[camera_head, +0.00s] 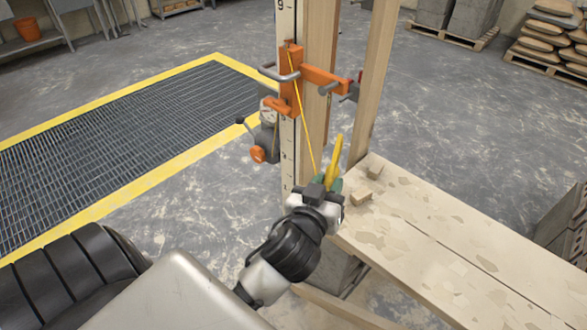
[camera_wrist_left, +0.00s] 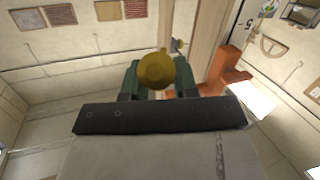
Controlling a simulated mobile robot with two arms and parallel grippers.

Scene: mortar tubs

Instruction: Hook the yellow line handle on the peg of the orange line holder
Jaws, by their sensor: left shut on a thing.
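The orange line holder (camera_head: 291,66) is clamped on the upright measuring staff (camera_head: 287,150). Grey metal rods stick out from it, and a short orange arm (camera_head: 277,105) juts out lower left; I cannot tell which one is the peg. The yellow line handle (camera_head: 334,158) is gripped by my left gripper (camera_head: 325,187), below and right of the holder, and stands nearly upright. A thin yellow line (camera_head: 304,122) runs from the holder to it. In the left wrist view, the handle's round end (camera_wrist_left: 157,70) sits between green fingers, apart from the orange holder (camera_wrist_left: 226,72).
Wooden posts (camera_head: 320,45) stand right behind the staff. A plank bench (camera_head: 440,240) with mortar stains and small wood blocks (camera_head: 368,182) lies right of my left gripper. A floor grate (camera_head: 130,130) with yellow edging is at left. Open floor lies beyond.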

